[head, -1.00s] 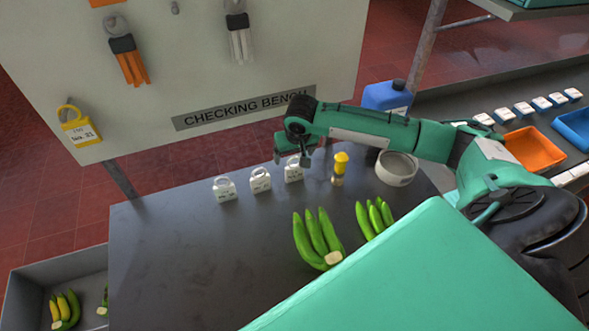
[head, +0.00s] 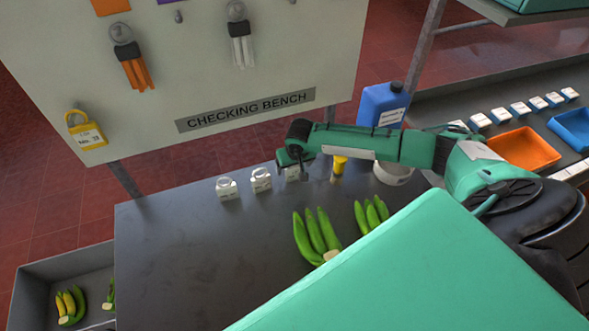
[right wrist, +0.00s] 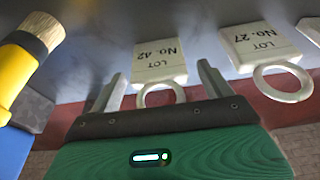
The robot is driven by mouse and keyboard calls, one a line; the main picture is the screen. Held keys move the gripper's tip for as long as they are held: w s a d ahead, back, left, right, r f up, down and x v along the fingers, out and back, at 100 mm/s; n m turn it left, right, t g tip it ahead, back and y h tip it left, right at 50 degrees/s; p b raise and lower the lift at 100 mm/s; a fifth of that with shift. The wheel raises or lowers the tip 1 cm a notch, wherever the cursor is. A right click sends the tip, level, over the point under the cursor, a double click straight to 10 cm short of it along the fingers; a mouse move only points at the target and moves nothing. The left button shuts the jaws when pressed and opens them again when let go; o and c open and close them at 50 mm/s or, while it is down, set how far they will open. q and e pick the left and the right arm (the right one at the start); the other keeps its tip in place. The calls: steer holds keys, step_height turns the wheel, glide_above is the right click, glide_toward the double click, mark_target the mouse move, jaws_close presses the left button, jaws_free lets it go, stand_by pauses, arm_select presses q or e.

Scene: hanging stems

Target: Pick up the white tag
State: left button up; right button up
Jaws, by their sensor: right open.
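Three white tags with rings stand in a row at the back of the dark bench: a left one (head: 227,189), a middle one (head: 261,181) and a right one, partly hidden by my right gripper (head: 295,163). In the right wrist view the tag marked No. 42 (right wrist: 160,62) lies between my right gripper's open fingers (right wrist: 160,80), its ring toward the palm. I cannot tell if the fingers touch it. The tag marked No. 27 (right wrist: 262,45) is just right of the fingers there. My left gripper is not in view.
A yellow brush (head: 339,165) stands close beside the right gripper, also in the wrist view (right wrist: 30,55). A white bowl (head: 393,173), a blue bottle (head: 383,105) and green bananas (head: 316,235) are nearby. The bench's left part is clear.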

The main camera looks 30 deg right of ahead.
steer(key=c, duration=1.1)
steer(key=shift+r, duration=0.1)
